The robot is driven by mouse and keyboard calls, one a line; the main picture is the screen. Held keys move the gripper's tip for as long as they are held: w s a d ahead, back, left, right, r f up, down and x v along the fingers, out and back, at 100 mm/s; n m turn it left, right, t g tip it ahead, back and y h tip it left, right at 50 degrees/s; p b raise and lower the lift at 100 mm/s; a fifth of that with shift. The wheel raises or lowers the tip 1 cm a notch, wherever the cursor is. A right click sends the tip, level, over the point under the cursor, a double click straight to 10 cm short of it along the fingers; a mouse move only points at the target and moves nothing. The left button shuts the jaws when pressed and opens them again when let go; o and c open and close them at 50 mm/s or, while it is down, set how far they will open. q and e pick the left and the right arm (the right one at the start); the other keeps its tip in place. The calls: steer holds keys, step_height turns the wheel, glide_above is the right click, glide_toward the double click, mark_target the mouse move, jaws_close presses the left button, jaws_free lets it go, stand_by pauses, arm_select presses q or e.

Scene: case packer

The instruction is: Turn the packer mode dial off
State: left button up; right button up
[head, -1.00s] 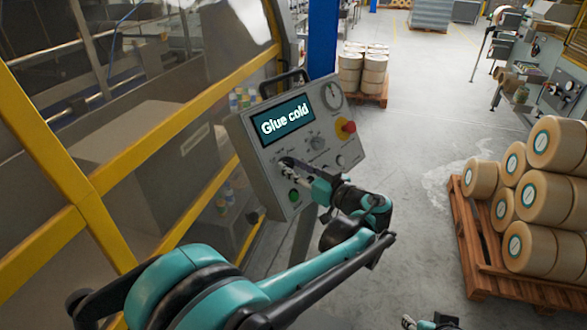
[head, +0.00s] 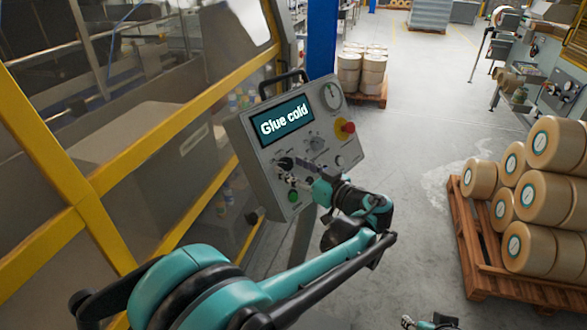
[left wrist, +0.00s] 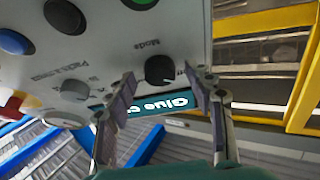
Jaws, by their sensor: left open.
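The mode dial is a black knob (head: 285,163) on the grey control panel (head: 262,180), below the lit screen (head: 282,121) reading "Glue cold". In the left wrist view the dial (left wrist: 160,69) appears upside down beside the word "Mode". My left gripper (head: 287,180) is open just below the dial in the head view. In the left wrist view its two fingers (left wrist: 159,75) are spread, one on either side of the dial, with gaps showing. I cannot tell which setting the dial points to. My right gripper (head: 430,321) shows only partly at the bottom edge.
The panel also carries a red emergency button (head: 348,126), a green button (head: 293,196), a gauge (head: 331,96) and smaller knobs. A yellow-framed guard (head: 150,150) stands to the left. A pallet of rolls (head: 520,285) stands right. The floor between is open.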

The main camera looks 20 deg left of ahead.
arm_select(q)
steer(key=f+v, duration=0.1)
steer(key=v, duration=1.1)
steer(key=shift+r, duration=0.4)
steer(key=s+a+f+m+g+h, duration=0.3)
steer(key=s+a+f+m+h, duration=0.5)
steer(key=s+a+f, duration=0.5)
steer(key=s+d+f+m+h, duration=0.1)
steer(key=s+f+m+h, duration=0.25)
steer(key=s+h, duration=0.25)
step_height(320, 180, down, 9)
steer(key=t+b, duration=0.1)
steer(key=b, duration=0.7)
steer(key=shift+d, duration=0.4)
steer(key=shift+f+n, duration=0.1)
steer(key=shift+n, duration=0.15)
